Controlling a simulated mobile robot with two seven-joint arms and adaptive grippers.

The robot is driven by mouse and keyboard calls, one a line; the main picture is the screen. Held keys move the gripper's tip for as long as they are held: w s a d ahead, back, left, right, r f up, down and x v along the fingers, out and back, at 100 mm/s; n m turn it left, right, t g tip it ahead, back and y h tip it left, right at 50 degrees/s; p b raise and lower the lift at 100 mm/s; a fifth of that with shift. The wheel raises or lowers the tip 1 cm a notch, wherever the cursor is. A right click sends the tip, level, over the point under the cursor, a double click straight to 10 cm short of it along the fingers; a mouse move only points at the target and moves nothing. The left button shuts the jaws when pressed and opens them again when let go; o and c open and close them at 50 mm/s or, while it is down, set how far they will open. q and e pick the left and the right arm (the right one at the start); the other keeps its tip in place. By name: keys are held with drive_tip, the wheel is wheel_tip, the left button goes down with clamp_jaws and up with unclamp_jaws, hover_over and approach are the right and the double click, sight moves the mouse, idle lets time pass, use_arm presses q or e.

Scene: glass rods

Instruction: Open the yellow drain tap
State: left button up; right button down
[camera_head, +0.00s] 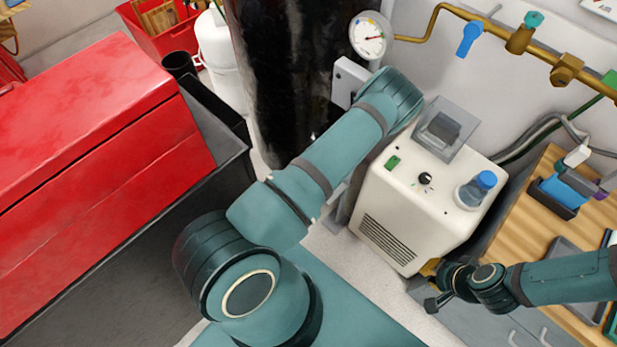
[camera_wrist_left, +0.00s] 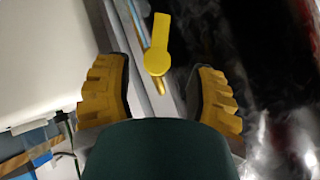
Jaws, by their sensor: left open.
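The yellow drain tap (camera_wrist_left: 157,45) shows in the left wrist view as a flat lever with a rounded lower end, beside a grey metal edge. My left gripper (camera_wrist_left: 162,92) is open, with one ridged yellow finger on each side of the picture. The tap lies ahead of the gap between the fingers, and neither finger appears to touch it. In the head view my left arm reaches up past the cream machine, and its gripper and the tap are hidden. My right gripper (camera_head: 431,286) is at the lower right beside the machine, its fingers apart and apparently empty.
The cream machine (camera_head: 415,210) has a knob and a blue-capped jar (camera_head: 474,189). A black column (camera_head: 290,70) stands behind my left arm. A brass pipe (camera_head: 490,28) with valves and a gauge (camera_head: 369,36) runs along the wall. A red chest (camera_head: 90,150) fills the left.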

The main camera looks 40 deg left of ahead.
use_arm(q)
drive_tip(key=c, duration=0.5)
drive_tip(key=shift+w+a+f+n+y, duration=0.25)
drive_tip(key=shift+a+n+y, duration=0.05)
drive_tip(key=shift+a+n, duration=0.1)
clamp_jaws()
drive_tip(key=w+a+f+n+g+y, duration=0.1)
drive_tip(key=w+a+f+n+g, duration=0.2)
drive_tip(key=a+n+g, duration=0.55)
drive_tip(key=w+d+r+n+g+h, duration=0.1)
drive_tip(key=w+r+n+h, duration=0.65)
drive_tip(key=n, duration=0.35)
drive_tip(key=s+b+x, duration=0.1)
drive_tip(key=x, duration=0.8)
drive_tip(key=shift+f, duration=0.25)
